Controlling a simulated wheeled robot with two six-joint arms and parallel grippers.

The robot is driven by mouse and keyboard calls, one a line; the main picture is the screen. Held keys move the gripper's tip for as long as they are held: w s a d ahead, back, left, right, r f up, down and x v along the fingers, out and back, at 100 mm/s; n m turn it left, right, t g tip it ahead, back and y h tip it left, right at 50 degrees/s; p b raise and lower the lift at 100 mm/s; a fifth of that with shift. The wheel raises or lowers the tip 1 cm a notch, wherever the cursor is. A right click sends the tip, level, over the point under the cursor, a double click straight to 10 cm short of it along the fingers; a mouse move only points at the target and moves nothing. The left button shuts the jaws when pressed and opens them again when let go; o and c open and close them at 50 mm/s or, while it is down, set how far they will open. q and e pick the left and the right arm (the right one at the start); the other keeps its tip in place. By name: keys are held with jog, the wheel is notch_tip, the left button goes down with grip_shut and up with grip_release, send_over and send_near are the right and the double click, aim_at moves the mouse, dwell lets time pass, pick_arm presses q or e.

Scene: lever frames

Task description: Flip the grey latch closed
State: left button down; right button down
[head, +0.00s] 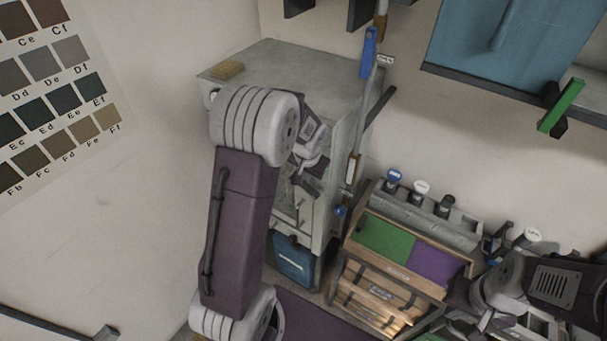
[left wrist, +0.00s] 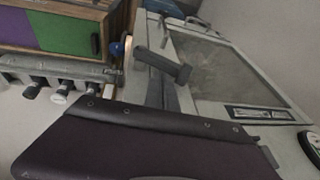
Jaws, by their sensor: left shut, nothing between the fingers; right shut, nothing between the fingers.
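The grey latch (left wrist: 165,63) shows in the left wrist view as a dark grey bar sticking out beside the framed panel of a grey cabinet (left wrist: 195,30). In the head view the same cabinet (head: 275,60) stands behind my left arm, which hides much of its front; I cannot make out the latch clearly there. My left gripper (head: 312,165) is shut and empty, close in front of the cabinet. Whether it touches the cabinet is unclear. My right gripper (head: 468,305) is shut and empty at the lower right, away from the cabinet.
A tall lever with a blue grip (head: 369,52) rises beside the cabinet. To its right is a wooden unit with green (head: 387,240) and purple (head: 436,264) panels, with several knobs behind. A blue box (head: 293,259) is under the cabinet. A green handle (head: 563,104) is at upper right.

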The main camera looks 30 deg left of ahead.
aim_at(305, 186)
pick_arm(q)
jog(key=shift+a+f, duration=0.6)
jog(key=shift+f, duration=0.2)
jog(key=shift+w+f, duration=0.15)
jog(key=shift+f, duration=0.15)
jog(key=shift+a+f, duration=0.1)
jog(key=shift+a, duration=0.15)
jog(key=shift+a+f, duration=0.15)
jog(key=shift+a, duration=0.05)
jog(key=shift+a+f+b, duration=1)
jog(key=shift+f+b, duration=0.1)
jog(key=shift+b, duration=0.2)
jog(key=shift+w, duration=0.1)
